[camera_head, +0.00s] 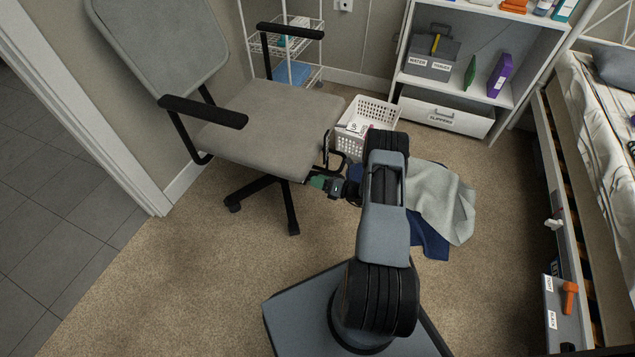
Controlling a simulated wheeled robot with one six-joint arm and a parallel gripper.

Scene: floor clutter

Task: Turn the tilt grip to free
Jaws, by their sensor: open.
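The office chair (265,128) stands at upper left with its grey seat facing up. A small green piece (317,181) shows just below the seat's front right edge; it may be the tilt grip, but its setting cannot be read. My gripper (326,184) is open at the end of my arm, pointing left at the green piece and very close to it. Whether they touch cannot be told. The chair's underside is mostly hidden by the seat.
A white basket (368,113) with small items stands behind my arm. Grey cloth (443,200) and blue cloth (430,241) lie on the carpet right of it. An orange handle (569,297) sits on a labelled grey panel at lower right. Carpet at lower left is clear.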

